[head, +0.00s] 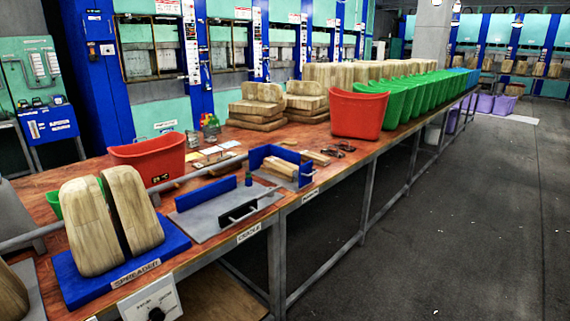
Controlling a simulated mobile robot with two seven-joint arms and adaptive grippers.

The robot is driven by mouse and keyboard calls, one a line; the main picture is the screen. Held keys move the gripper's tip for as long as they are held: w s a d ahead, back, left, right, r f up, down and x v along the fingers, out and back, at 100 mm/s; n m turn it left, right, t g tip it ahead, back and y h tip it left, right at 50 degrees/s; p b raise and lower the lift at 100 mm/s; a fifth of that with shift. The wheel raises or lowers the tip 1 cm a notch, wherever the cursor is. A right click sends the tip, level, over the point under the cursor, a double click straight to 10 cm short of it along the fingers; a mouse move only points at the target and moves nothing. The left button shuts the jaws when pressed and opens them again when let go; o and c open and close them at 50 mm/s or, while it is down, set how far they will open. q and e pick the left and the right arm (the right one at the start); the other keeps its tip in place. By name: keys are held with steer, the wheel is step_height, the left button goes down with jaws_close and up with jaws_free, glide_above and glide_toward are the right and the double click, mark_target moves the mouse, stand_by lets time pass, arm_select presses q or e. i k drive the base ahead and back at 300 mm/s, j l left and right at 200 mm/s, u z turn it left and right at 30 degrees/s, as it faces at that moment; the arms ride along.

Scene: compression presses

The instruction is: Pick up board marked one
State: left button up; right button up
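I cannot make out a mark "one" on any board. Two stacks of pale wooden boards, a left stack (256,107) and a right stack (306,103), stand at the back of the long brown table (215,215). Smaller wooden pieces (279,168) lie in a grey tray with blue walls near the middle of the table. Two rounded wooden blocks, a left one (90,228) and a right one (133,210), stand upright on a blue base labelled SPREADER at the front left. Neither of my grippers shows in the head view.
A red bin (150,158) stands at the left, and another red bin (357,112) leads a row of green bins (398,103). A grey plate (222,212) with a blue bar lies by the CRADLE label. The floor (440,230) at right is open.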

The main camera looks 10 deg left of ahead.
mark_target(318, 159)
steer(key=i+j, duration=0.1)
steer(key=j, duration=0.25)
steer(key=i+j, duration=0.15)
steer(key=j, duration=0.15)
steer(key=i+j, duration=0.1)
steer(key=j, duration=0.25)
steer(key=i+j, duration=0.1)
steer(key=j, duration=0.2)
